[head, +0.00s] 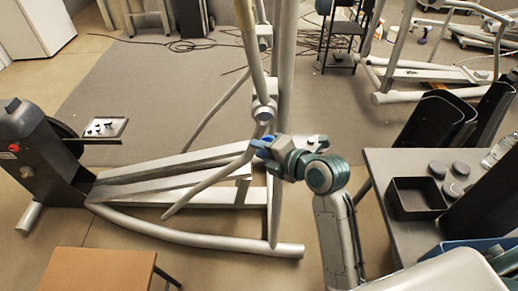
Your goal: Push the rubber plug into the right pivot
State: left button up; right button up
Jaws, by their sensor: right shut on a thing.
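The grey elliptical trainer stands in the middle of the head view. A round grey pivot hub (263,111) sits on its upright, where the handle lever meets the frame. My right gripper (266,146) is just below this hub, close against the frame, with its blue fingers shut. The rubber plug in it is hidden by the fingers and wrist, so I cannot tell whether it touches the pivot. My left gripper is out of view.
An orange-brown tabletop (98,272) is at the front left.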

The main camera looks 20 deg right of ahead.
aim_at(266, 140)
jog(key=w+n, duration=0.1)
jog(key=w+r+n+y, duration=0.1)
jog(key=w, duration=0.1)
jog(key=shift+d+r, duration=0.1)
jog(key=shift+r, duration=0.05)
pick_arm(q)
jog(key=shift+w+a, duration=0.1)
pick_arm(e)
jog(key=shift+w+d, duration=0.25)
jog(key=shift+w, duration=0.75)
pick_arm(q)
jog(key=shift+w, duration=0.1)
pick_arm(e)
jog(key=o, duration=0.3)
grip_shut()
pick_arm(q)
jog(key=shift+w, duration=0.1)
